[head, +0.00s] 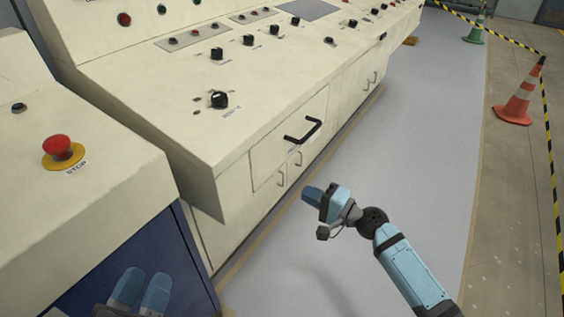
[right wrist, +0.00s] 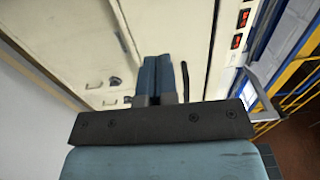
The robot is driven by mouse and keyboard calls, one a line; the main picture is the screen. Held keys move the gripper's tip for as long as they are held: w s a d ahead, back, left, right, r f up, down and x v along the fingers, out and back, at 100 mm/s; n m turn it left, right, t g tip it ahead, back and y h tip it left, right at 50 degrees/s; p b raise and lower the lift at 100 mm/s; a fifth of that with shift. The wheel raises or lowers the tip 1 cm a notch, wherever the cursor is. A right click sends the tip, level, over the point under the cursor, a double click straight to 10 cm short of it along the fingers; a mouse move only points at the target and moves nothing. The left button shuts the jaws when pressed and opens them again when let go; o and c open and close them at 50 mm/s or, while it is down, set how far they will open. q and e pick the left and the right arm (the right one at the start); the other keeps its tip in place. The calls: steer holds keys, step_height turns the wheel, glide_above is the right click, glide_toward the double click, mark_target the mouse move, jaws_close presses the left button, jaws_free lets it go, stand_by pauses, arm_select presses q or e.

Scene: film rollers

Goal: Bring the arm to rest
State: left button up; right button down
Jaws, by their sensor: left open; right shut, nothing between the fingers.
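My right arm (head: 410,265) reaches in from the lower right in the head view. Its gripper (head: 312,195) is shut and empty, in the air in front of the cream console's drawer front. In the right wrist view its two blue fingers (right wrist: 165,76) lie together with nothing between them, against a background of cream panels. My left gripper (head: 142,290) shows at the bottom left of the head view, in front of the blue lower side of the console. Its two blue fingers are open with a small gap and hold nothing. The left arm behind it is mostly out of view.
The long cream console (head: 235,125) carries black knobs and a black drawer handle (head: 303,131). A red stop button (head: 62,150) sits on the nearer cabinet at left. The grey floor (head: 415,130) to the right is clear. An orange cone (head: 520,97) and a green cone (head: 475,30) stand beyond.

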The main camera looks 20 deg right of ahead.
steer(key=s+a+r+n+t+h, duration=0.15)
steer(key=s+a+r+n, duration=0.25)
steer(key=s+a+n, duration=0.6)
steer(key=s+r+n+t+h, duration=0.1)
steer(key=s+r+n+t, duration=0.2)
steer(key=s+r, duration=0.8)
arm_select(q)
steer(key=s+a+r+g+y+p, duration=0.4)
steer(key=a+r+g+y+p, duration=0.1)
steer(key=p, duration=3.2)
steer(key=a+g+y, duration=0.1)
steer(key=a+g, duration=0.1)
steer(key=shift+a+r+p, duration=0.3)
steer(key=shift+a, duration=0.1)
arm_select(e)
steer(key=s+d+r+g+h, duration=0.3)
steer(key=s+d+g+h, duration=0.1)
steer(key=d+g+h, duration=0.2)
steer(key=shift+d+r+g, duration=0.4)
steer(key=shift+d+g, duration=0.15)
steer(key=shift+d, duration=0.1)
